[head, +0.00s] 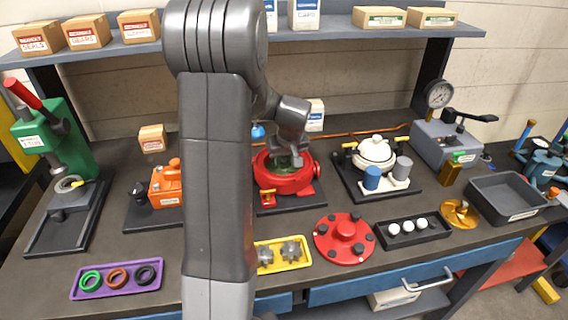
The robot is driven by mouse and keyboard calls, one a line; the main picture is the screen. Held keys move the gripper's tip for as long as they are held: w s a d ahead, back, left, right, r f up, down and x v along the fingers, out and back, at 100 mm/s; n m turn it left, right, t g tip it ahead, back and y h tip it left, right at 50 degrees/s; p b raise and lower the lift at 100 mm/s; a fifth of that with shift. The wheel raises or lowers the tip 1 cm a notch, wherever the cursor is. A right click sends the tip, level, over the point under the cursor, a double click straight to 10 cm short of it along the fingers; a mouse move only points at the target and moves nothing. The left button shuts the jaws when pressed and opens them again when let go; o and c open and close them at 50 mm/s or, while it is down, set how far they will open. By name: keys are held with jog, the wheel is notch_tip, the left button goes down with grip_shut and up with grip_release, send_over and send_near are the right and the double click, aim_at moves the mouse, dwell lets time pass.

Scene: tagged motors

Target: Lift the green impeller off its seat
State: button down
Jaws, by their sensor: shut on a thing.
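The red motor housing (277,184) stands open on a dark base plate in the middle of the bench. A little of the green impeller (284,163) shows inside its round opening. My gripper (296,160) points down into the opening from above and is shut on the green impeller. My wrist and fingers hide most of the impeller. I cannot tell from this view whether it still touches its seat.
A red cover (343,238), a yellow tray (284,254) with grey parts and a black tray (413,231) with white parts lie in front. An orange unit (166,184) stands left, a cream unit (374,154) right. My arm hides the bench's centre-left.

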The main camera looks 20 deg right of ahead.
notch_tip(320, 180, up, 12)
jog(key=p, duration=0.1)
dwell(0.4)
